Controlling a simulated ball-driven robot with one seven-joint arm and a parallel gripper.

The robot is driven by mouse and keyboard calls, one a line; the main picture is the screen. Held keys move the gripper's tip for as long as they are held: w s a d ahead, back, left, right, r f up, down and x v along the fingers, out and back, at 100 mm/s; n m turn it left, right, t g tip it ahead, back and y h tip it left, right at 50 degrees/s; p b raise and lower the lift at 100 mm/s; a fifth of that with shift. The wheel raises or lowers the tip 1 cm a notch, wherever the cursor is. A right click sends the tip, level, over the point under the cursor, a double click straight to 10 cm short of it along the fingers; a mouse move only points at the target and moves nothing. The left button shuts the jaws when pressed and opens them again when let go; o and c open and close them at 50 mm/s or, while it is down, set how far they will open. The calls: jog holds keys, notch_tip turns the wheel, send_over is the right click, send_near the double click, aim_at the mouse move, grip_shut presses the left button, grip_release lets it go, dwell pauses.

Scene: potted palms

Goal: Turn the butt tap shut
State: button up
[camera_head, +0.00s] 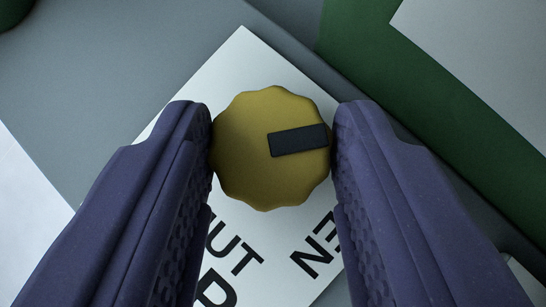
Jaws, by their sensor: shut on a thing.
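The butt tap (243,165) is a yellow-brown knob with a scalloped rim, in the middle of the view. A dark bar (297,140) on its face runs from near the centre to the right rim, tilted slightly up to the right. My gripper (271,132) has its two purple fingers on the knob's left and right sides, shut on it. Behind the knob is a white plate (240,60) with black letters. "UT" (235,254) shows at the lower left and "EN" (318,250) at the lower right; my fingers hide parts of the lettering.
A grey surface (120,60) lies behind the plate at the upper left. A dark green band (440,110) runs diagonally at the right, with a pale grey panel (490,50) beyond it. A white area (25,210) shows at the left edge.

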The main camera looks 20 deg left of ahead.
jog(key=o, duration=1.1)
jog(key=shift+c, duration=0.2)
jog(key=p+v, duration=0.3)
jog(key=v, duration=0.4)
jog(key=shift+r, duration=0.2)
jog(key=shift+s+r, duration=0.15)
jog(key=shift+s, duration=0.15)
